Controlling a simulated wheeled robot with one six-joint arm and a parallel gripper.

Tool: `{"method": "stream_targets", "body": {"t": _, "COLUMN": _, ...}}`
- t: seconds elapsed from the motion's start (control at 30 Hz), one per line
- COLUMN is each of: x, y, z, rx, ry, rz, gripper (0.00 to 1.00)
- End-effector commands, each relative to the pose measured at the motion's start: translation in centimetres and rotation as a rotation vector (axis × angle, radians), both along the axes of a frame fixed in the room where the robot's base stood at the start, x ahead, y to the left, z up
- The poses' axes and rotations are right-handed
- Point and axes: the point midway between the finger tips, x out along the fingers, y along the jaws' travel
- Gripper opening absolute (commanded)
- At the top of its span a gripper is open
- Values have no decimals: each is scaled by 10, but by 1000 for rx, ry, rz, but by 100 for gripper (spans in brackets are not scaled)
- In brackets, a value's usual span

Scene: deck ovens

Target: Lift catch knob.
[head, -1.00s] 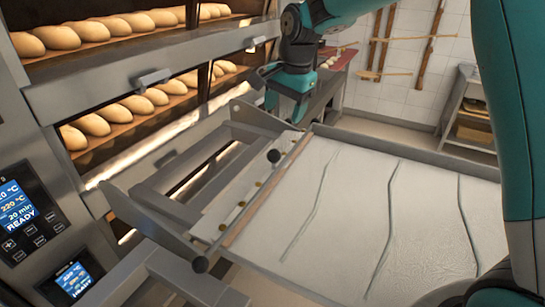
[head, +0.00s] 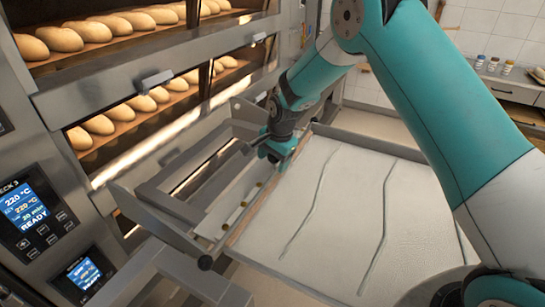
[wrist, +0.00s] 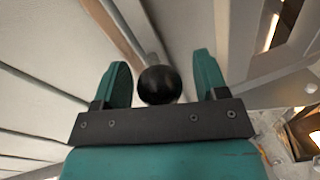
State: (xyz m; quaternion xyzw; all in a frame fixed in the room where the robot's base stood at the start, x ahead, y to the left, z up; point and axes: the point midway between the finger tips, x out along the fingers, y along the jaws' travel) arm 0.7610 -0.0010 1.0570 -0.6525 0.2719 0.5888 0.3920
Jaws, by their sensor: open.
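The black ball-shaped catch knob (wrist: 160,86) shows in the wrist view between the two teal fingers of my gripper (wrist: 162,72), with a visible gap on either side. The jaws are open. A light rod runs from the knob away from the camera. In the head view my gripper (head: 272,154) is at the far end of the loader's front bar, and it hides the knob there. I cannot tell exactly how deep the knob sits between the fingers.
The loader's pale cloth bed (head: 335,210) spreads to the right of the bar. A second black knob (head: 205,262) is at the bar's near end. Deck ovens with bread loaves (head: 97,125) stand at the left, with a control panel (head: 33,213).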

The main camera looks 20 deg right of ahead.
Motion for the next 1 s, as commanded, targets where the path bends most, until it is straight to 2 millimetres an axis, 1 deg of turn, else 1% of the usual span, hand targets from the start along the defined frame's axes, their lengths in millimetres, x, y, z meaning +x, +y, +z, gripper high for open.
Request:
{"method": "stream_targets", "body": {"t": 0.13, "x": 1, "y": 1, "z": -7, "rx": 0, "ry": 0, "rz": 0, "gripper": 67}}
{"method": "stream_targets", "body": {"t": 0.37, "x": 1, "y": 1, "z": -8, "rx": 0, "ry": 0, "rz": 0, "gripper": 67}}
{"method": "stream_targets", "body": {"t": 0.4, "x": 1, "y": 1, "z": -8, "rx": 0, "ry": 0, "rz": 0, "gripper": 64}}
{"method": "stream_targets", "body": {"t": 0.57, "x": 1, "y": 1, "z": -8, "rx": 0, "ry": 0, "rz": 1, "gripper": 28}}
{"method": "stream_targets", "body": {"t": 0.6, "x": 1, "y": 1, "z": -8, "rx": 0, "ry": 0, "rz": 1, "gripper": 18}}
{"method": "stream_targets", "body": {"t": 0.67, "x": 1, "y": 1, "z": -8, "rx": 0, "ry": 0, "rz": 1, "gripper": 5}}
{"method": "stream_targets", "body": {"t": 0.7, "x": 1, "y": 1, "z": -8, "rx": 0, "ry": 0, "rz": 1, "gripper": 0}}
{"method": "stream_targets", "body": {"t": 0.77, "x": 1, "y": 1, "z": -6, "rx": 0, "ry": -1, "rz": 1, "gripper": 0}}
{"method": "stream_targets", "body": {"t": 0.9, "x": 2, "y": 1, "z": 9, "rx": 0, "ry": -5, "rz": 1, "gripper": 0}}
{"method": "stream_targets", "body": {"t": 1.0, "x": 2, "y": 1, "z": 14, "rx": 0, "ry": -1, "rz": 1, "gripper": 0}}
